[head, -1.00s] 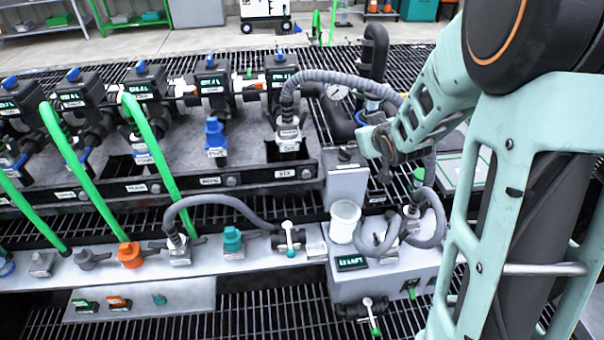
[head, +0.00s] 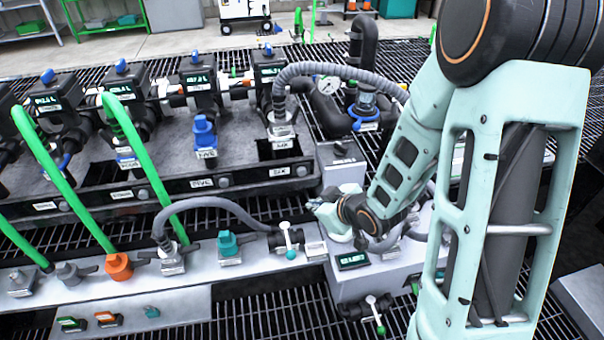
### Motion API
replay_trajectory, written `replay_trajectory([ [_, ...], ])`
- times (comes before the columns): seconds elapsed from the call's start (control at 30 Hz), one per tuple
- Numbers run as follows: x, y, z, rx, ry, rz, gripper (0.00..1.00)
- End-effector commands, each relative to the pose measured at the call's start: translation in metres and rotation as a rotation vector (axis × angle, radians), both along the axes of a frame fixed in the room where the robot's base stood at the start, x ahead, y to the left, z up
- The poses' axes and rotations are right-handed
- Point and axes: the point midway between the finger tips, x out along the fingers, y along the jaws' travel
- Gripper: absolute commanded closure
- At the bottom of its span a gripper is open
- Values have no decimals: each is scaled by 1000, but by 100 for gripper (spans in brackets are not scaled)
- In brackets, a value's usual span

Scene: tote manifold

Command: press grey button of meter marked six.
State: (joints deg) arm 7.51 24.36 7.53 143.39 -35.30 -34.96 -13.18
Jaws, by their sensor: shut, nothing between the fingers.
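The meter (head: 269,74) in line with the plate marked six (head: 280,171) is a black block with a lit green display and a blue knob on top. It is the rightmost of a row of similar meters. Its grey button is too small to make out. A grey hose and its connector stand in front of it. My gripper (head: 316,206) is shut and empty, low and to the right of that meter, over the front bench beside the grey box. It is well apart from the meter. My wrist hides part of the bench behind it.
A grey hose (head: 330,70) arches right from the meter's connector. A pressure gauge (head: 329,85) and black pipe stand behind. Green hoses (head: 135,150) cross at left. A valve with a white handle (head: 289,240) is close left of my gripper.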

Motion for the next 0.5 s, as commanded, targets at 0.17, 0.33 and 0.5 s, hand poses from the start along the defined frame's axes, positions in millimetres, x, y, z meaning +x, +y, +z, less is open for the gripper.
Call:
replay_trajectory([
  [0.17,6,1,1,0,-1,0,100],
  [0.33,23,5,1,0,0,0,100],
  [0.5,48,10,1,0,-1,1,100],
])
